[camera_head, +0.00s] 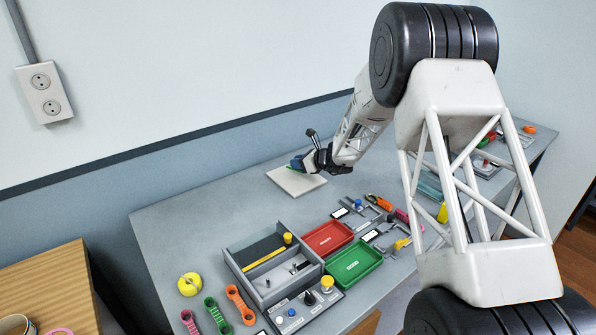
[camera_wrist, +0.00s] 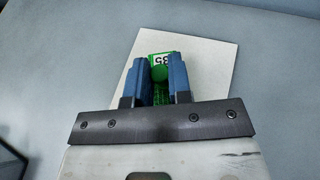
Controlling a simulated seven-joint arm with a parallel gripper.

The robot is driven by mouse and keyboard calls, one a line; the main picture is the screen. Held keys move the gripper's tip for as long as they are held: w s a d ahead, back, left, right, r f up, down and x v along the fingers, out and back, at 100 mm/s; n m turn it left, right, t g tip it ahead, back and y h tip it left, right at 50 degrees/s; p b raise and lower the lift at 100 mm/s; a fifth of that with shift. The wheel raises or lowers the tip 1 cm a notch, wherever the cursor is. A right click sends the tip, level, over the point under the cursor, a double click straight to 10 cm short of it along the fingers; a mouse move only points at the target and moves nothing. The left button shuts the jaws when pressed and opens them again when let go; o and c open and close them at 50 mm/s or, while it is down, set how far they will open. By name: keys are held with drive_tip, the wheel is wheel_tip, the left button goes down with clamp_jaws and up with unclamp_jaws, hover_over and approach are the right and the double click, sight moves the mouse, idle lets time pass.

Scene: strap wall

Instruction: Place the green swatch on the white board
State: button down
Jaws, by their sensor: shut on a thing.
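The white board (camera_head: 290,181) lies flat at the back of the grey table, near the wall. It also shows in the wrist view (camera_wrist: 212,62), under and beyond my gripper. My gripper (camera_head: 297,165) is over the board's far right part, with its blue fingers low. In the wrist view my gripper (camera_wrist: 161,75) is shut on the green swatch (camera_wrist: 159,64), which has a white label with black marks at its far end. The swatch is between the fingers and over the board. I cannot tell whether it touches the board. In the head view it is mostly hidden by the fingers.
A grey divided tray (camera_head: 262,284), a red tray (camera_head: 328,237) and a green tray (camera_head: 354,265) stand at the table's front middle. A yellow tape roll (camera_head: 190,284) and several coloured links lie at the front left. The table left of the board is clear.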

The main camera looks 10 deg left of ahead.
drive_tip(key=shift+f, duration=0.1)
drive_tip(key=shift+f, duration=1.7)
drive_tip(key=shift+f, duration=0.1)
drive_tip(key=c, duration=1)
unclamp_jaws()
drive_tip(key=shift+c, duration=0.2)
drive_tip(key=shift+s+d+r, duration=0.1)
drive_tip(key=shift+d+r, duration=0.25)
drive_tip(key=shift+d, duration=0.05)
drive_tip(key=v, duration=1.1)
drive_tip(key=shift+s, duration=0.1)
